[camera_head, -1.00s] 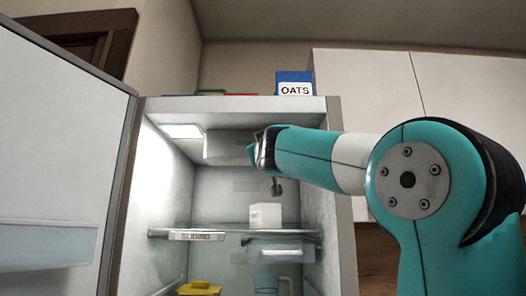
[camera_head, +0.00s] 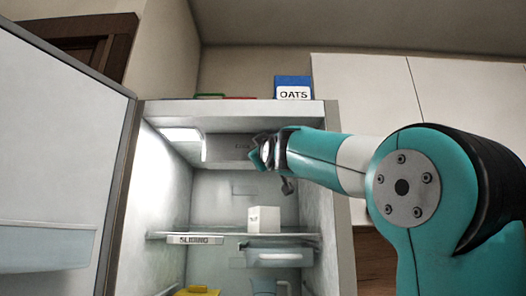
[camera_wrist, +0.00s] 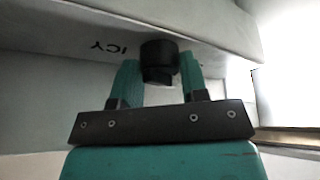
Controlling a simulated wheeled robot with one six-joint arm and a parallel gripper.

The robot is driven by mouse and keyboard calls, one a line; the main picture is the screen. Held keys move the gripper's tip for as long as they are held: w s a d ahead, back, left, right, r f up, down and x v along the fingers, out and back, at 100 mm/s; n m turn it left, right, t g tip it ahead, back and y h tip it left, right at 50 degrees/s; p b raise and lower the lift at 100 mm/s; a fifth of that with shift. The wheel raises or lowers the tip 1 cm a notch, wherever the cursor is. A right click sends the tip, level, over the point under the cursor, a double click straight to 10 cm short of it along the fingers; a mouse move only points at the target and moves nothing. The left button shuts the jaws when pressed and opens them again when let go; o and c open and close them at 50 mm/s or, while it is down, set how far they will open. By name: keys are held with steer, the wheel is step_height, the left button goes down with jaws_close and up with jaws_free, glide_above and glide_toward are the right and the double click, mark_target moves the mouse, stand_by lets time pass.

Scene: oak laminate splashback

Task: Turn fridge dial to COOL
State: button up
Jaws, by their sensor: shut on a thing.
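The black fridge dial (camera_wrist: 159,54) sits on the pale control housing and shows between my gripper's fingers in the wrist view. My gripper (camera_wrist: 158,78) is shut on the dial, one teal finger on each side of it. The letters "ICY" (camera_wrist: 108,48) show upside down on the housing, left of the dial. No COOL mark can be read, and the dial's pointer cannot be made out. In the head view the housing (camera_head: 226,147) hangs under the fridge ceiling and my gripper (camera_head: 257,152) is at its right end, which hides the dial.
The fridge door (camera_head: 60,150) stands open at the left. A glass shelf (camera_head: 222,236) below holds a white box (camera_head: 263,220); a yellow item (camera_head: 198,291) is lower down. An OATS box (camera_head: 293,88) stands on top of the fridge. The space between housing and shelf is clear.

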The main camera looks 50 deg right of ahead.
steer(key=o, duration=0.9)
steer(key=shift+d, duration=0.1)
steer(key=shift+b+v, duration=8.75)
steer(key=shift+b, duration=0.15)
steer(key=shift+r, duration=0.1)
